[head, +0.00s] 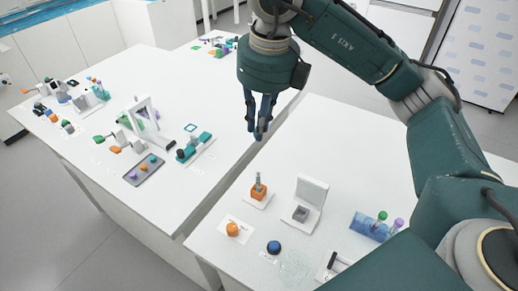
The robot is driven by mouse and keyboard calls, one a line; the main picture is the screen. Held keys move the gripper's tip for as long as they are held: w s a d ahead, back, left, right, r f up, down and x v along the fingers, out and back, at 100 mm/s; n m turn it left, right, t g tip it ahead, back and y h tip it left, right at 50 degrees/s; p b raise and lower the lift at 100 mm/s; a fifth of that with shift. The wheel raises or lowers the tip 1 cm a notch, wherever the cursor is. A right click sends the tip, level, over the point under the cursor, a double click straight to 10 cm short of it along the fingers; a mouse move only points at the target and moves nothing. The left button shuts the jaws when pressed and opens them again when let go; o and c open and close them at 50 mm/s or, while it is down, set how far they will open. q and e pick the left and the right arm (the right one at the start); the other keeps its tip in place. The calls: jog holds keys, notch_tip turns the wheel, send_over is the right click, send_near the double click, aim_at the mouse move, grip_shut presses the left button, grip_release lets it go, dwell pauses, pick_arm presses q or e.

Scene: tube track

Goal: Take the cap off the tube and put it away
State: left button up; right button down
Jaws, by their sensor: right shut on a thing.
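My right gripper (259,132) hangs fingers down above the gap between the two white tables. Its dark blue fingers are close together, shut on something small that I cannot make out. Below it, an orange block (258,192) stands on a white base with a slim grey upright piece (258,179) in it. A translucent blue rack (369,227) lies at the right of the near table, with a green round top (382,215) and a purple round top (398,224) beside it. I cannot tell which of these is the task's tube or cap. My left gripper is out of view.
A white stand with a grey block (300,213), an orange knob (232,229) and a blue button (274,247) sit on the near table. The far table (215,90) bears a grey tray (144,169), a white frame and several small parts. My right arm covers the right side.

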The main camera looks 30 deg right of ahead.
notch_tip(320, 180, up, 7)
jog(key=shift+r+p, duration=0.2)
jog(key=shift+p, duration=0.1)
notch_tip(320, 180, up, 3)
jog(key=p, duration=0.3)
jog(key=shift+s, duration=0.1)
jog(key=shift+f, duration=0.1)
dwell(0.4)
